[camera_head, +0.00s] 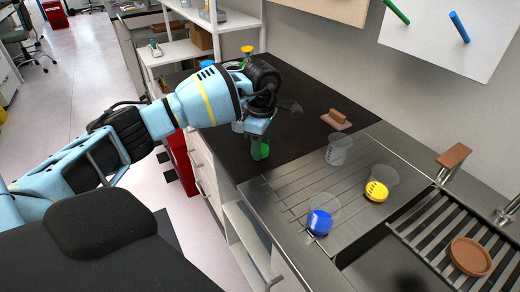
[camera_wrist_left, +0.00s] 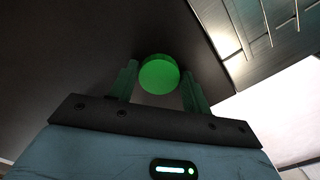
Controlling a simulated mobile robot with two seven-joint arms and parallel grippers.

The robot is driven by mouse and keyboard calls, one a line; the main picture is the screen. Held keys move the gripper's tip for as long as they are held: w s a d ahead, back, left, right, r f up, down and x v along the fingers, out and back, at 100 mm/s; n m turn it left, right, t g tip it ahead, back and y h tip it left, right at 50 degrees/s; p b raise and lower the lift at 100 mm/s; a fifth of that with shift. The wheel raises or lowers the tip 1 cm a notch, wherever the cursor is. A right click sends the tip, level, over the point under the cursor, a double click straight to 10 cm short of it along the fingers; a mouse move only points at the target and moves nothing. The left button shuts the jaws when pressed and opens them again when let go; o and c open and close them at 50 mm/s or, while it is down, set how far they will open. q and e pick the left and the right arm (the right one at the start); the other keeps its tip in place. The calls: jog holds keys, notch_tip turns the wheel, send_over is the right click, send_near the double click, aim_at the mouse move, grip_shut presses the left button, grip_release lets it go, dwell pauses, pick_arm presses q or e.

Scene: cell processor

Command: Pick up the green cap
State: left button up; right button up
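The green cap (camera_head: 264,151) shows partly below my left gripper (camera_head: 259,141) in the head view, over the dark worktop near its front edge. In the left wrist view the cap (camera_wrist_left: 159,74) is a bright green disc between the two fingertips of my left gripper (camera_wrist_left: 160,82). The fingers are apart, with a narrow dark gap on each side of the cap. The gripper points down at the cap, and its fingers hide part of it in the head view. My right gripper is not in view.
A blue-capped container (camera_head: 319,221), a yellow-capped one (camera_head: 376,191) and a clear cup (camera_head: 339,150) are on the grooved metal drainboard (camera_head: 290,190) to the right. A brown block (camera_head: 338,117) lies behind. The dark worktop (camera_head: 310,90) is mostly clear.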

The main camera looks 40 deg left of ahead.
pick_arm(q)
jog(key=c, duration=0.5)
jog(key=shift+r, duration=0.45)
jog(key=r, duration=0.2)
jog(key=shift+s+d+r, duration=0.15)
jog(key=shift+s+r, duration=0.15)
jog(key=shift+r, duration=0.05)
jog(key=s+d, duration=0.2)
jog(key=s, duration=0.2)
jog(key=s+d+r, duration=0.1)
jog(key=s+d, duration=0.1)
jog(key=s, duration=0.3)
jog(key=s+d, duration=0.2)
jog(key=s, duration=0.3)
jog(key=shift+d+r+b, duration=0.2)
jog(key=shift+d+b, duration=0.1)
jog(key=shift+b, duration=0.1)
jog(key=shift+w, duration=0.1)
jog(key=o, duration=0.3)
jog(key=c, duration=0.7)
